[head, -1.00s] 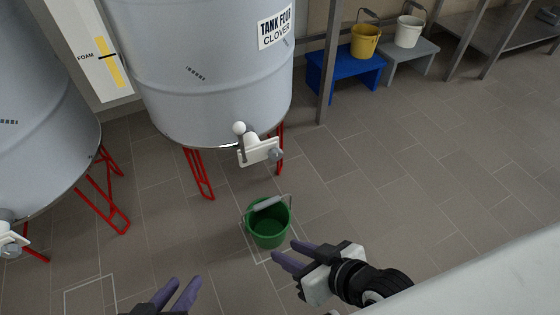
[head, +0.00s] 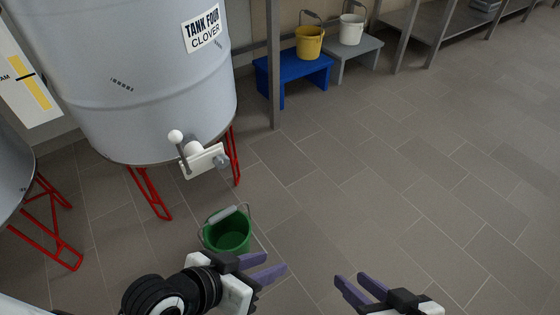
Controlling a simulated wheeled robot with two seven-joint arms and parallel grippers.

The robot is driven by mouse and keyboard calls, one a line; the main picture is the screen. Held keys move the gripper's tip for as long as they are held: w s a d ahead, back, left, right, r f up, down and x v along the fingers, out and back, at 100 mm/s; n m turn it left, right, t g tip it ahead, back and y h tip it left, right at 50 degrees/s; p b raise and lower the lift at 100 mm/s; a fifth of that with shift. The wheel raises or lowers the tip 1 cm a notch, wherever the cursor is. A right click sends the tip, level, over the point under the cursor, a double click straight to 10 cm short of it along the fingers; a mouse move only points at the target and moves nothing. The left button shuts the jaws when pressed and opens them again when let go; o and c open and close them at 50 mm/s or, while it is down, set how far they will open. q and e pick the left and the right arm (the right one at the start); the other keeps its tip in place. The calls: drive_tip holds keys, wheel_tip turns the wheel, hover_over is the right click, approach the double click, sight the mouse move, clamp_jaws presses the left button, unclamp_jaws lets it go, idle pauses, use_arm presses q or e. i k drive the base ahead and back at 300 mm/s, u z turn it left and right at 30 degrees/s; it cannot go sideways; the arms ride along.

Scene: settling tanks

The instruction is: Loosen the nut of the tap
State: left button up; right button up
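The white tap (head: 202,160) sits low on the front of the tank labelled TANK FOUR CLOVER (head: 150,80). It has a lever with a white ball end (head: 175,136). A grey nut (head: 221,161) shows at the tap's right end. My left gripper (head: 277,262) is open and empty, below and right of the tap in the picture, with its arm in front of the bucket's lower edge. My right gripper (head: 349,277) is open and empty, further right at the bottom. Neither gripper touches the tap.
A green bucket (head: 228,232) stands on the floor below the tap. Red tank legs (head: 148,193) stand beneath the tank. A yellow bucket (head: 309,42) sits on a blue stool (head: 292,68), a white bucket (head: 351,30) on a grey one (head: 356,51). Floor at right is clear.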

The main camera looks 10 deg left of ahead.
sight(220, 162)
drive_tip(key=z, duration=0.1)
drive_tip(key=k, duration=0.85)
drive_tip(key=u, duration=1)
drive_tip(key=i, duration=1)
drive_tip(key=u, duration=0.05)
